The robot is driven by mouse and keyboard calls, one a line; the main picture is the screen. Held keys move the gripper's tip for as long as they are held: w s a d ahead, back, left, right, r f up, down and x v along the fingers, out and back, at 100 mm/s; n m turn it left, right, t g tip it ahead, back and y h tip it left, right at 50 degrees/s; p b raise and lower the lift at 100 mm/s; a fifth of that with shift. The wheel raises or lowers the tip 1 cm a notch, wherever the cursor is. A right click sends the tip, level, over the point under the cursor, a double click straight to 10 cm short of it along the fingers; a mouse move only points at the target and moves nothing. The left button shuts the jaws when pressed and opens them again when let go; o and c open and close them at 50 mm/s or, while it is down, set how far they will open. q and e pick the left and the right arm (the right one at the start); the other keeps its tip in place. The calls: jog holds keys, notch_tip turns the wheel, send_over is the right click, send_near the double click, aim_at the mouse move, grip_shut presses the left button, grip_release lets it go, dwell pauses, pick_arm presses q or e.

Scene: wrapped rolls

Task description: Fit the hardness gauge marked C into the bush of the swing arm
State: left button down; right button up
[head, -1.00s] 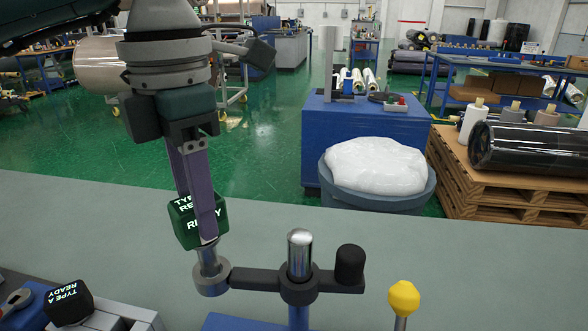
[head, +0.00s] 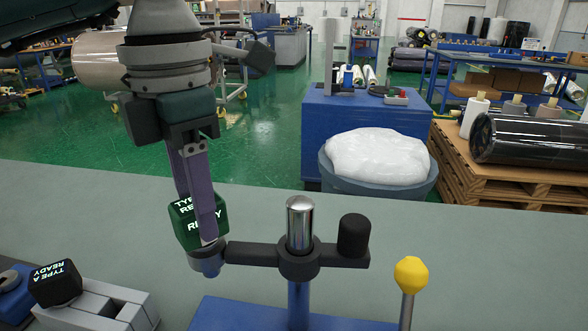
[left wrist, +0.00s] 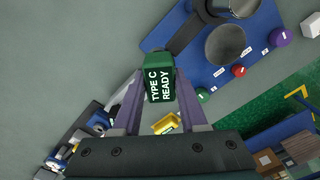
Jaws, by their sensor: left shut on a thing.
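The gauge marked C is a dark green block (head: 186,230) with white lettering; in the left wrist view the block (left wrist: 160,84) reads TYPE C READY. My left gripper (head: 198,212) is shut on it, purple fingers on either side. The gauge hangs upright over the ring-shaped bush (head: 196,256) at the left end of the dark swing arm (head: 250,254). Its metal stem is hidden; it appears to be inside the bush, and a bluish-grey tip shows below the ring. I cannot tell whether it is fully seated. My right gripper is not in view.
The swing arm sits on a steel post (head: 300,220) on a blue base (head: 255,315), with a black knob (head: 353,235) at its right end. A yellow-topped rod (head: 411,274) stands right. A black TYPE A gauge (head: 55,284) sits in a grey block at lower left.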

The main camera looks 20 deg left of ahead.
pick_arm(q)
jog(key=shift+f, duration=0.15)
jog(key=shift+c, duration=1.8)
grip_release()
notch_tip(320, 180, up, 10)
jog(key=shift+b, duration=0.3)
